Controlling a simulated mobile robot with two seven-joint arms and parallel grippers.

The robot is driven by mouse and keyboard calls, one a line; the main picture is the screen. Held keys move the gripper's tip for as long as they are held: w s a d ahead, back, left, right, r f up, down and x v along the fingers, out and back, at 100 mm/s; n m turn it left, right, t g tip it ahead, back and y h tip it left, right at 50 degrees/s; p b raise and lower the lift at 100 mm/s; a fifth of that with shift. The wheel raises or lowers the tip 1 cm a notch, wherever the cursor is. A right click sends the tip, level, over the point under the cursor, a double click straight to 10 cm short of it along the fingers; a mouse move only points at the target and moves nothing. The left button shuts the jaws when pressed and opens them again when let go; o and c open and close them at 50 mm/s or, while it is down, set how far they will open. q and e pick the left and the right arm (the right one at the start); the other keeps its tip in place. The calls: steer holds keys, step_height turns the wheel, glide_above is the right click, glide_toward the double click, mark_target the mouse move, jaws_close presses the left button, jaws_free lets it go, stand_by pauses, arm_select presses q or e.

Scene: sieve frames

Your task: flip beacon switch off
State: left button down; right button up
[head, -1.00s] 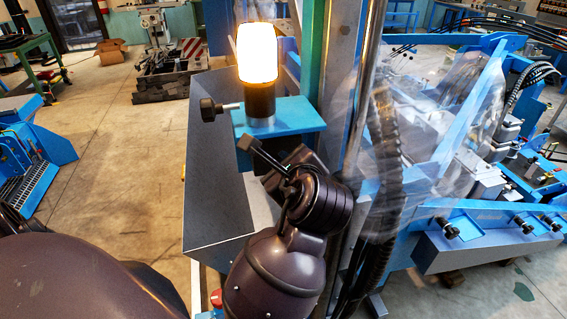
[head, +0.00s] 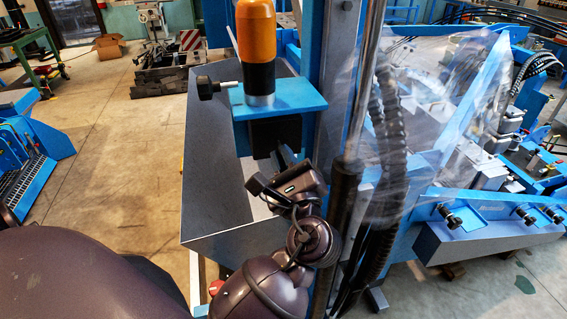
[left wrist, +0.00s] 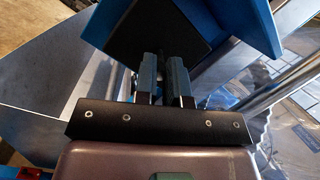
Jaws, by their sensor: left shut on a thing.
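The beacon (head: 256,42) has an unlit orange dome on a black base and stands on a blue bracket (head: 300,97). A black switch box (head: 277,134) hangs under the bracket; it also shows in the left wrist view (left wrist: 135,32). My left gripper (head: 281,158) is just below the box, pointing up at it. In the left wrist view its two fingers (left wrist: 163,66) are close together at the box, shut on the small switch, which they mostly hide. My right gripper is not in view.
A grey open trough (head: 215,185) lies below and left of the bracket. A black knob (head: 207,87) sticks out left of the bracket. A metal post, a black hose (head: 390,130) and a clear panel (head: 430,120) stand close on the right.

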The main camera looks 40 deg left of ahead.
arm_select(q)
steer(key=f+t+y+b, duration=0.1)
steer(key=y+b, duration=0.1)
steer(key=b, duration=0.1)
steer(key=shift+w+a+f+b, duration=0.1)
steer(key=shift+a+b, duration=0.05)
steer(key=shift+b, duration=0.25)
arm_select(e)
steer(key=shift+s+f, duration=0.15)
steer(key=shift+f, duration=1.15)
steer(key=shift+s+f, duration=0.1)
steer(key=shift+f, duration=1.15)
arm_select(q)
steer(key=c, duration=1.2)
jaws_free()
steer(key=b+v, duration=0.2)
steer(key=v, duration=0.8)
steer(key=shift+f+b, duration=0.3)
steer(key=shift+f, duration=0.05)
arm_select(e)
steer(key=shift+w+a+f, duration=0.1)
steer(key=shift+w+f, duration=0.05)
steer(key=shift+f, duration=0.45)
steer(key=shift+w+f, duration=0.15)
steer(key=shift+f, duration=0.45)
